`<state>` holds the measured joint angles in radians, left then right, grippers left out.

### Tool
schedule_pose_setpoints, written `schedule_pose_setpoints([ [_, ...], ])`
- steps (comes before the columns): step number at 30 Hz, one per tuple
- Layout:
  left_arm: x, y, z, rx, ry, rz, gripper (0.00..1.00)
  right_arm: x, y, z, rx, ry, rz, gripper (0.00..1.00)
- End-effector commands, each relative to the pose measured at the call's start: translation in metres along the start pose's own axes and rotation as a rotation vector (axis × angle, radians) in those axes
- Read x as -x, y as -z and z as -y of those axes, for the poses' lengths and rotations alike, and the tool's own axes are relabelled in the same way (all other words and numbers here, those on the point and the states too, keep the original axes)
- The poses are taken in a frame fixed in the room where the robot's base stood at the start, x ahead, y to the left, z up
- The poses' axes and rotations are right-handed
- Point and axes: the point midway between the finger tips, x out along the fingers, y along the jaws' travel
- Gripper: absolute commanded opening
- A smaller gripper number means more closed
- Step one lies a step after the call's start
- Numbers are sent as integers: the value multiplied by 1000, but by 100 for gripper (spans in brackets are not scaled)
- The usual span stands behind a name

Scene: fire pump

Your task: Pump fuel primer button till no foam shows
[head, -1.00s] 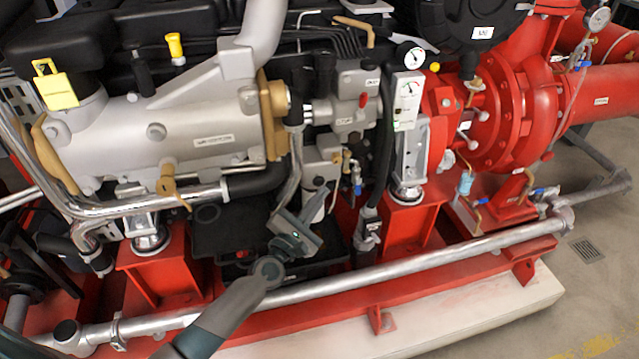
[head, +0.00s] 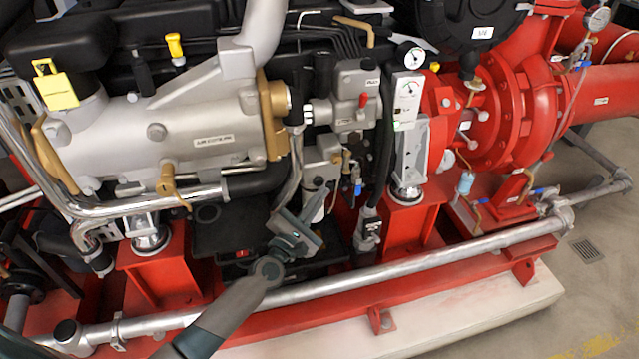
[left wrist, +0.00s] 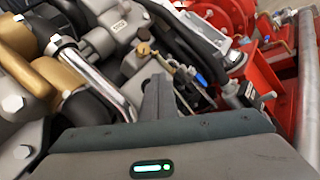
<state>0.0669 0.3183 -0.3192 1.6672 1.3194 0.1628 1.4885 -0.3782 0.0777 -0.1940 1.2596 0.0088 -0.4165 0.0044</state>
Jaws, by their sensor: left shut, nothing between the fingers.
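My left gripper (head: 315,200) is shut and empty, pointing up and away in front of the engine's lower middle. It also shows in the left wrist view (left wrist: 158,92). Just beyond its fingertips is a grey filter housing (head: 322,156) with brass fittings (left wrist: 144,49) and a blue-handled valve (head: 357,187). The fingers cover part of the housing's lower end, and I cannot tell whether they touch it. I cannot pick out the fuel primer button for certain, and I see no foam. My right gripper is not in view.
A silver pipe (head: 420,259) runs along the front of the red base frame (head: 350,312). Black hoses (head: 384,150) and a red pedestal (head: 405,225) stand to the right of my gripper. A silver cooler (head: 195,135) is at the left. Bare floor shows at the right.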

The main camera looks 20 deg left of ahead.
Motion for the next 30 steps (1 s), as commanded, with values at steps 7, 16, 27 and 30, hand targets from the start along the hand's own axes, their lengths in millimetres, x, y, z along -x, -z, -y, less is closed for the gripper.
schedule_pose_setpoints([
  [7, 0, 0, 0, 0, 0, 0, 0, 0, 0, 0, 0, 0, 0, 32],
  [16, -5, 4, -4, 0, 0, 0, 0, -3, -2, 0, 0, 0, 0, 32],
  [27, -6, 4, -4, 0, 0, 0, 0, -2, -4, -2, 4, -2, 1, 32],
  [30, -6, 4, -5, 0, 0, 0, 0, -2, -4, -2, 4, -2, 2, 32],
])
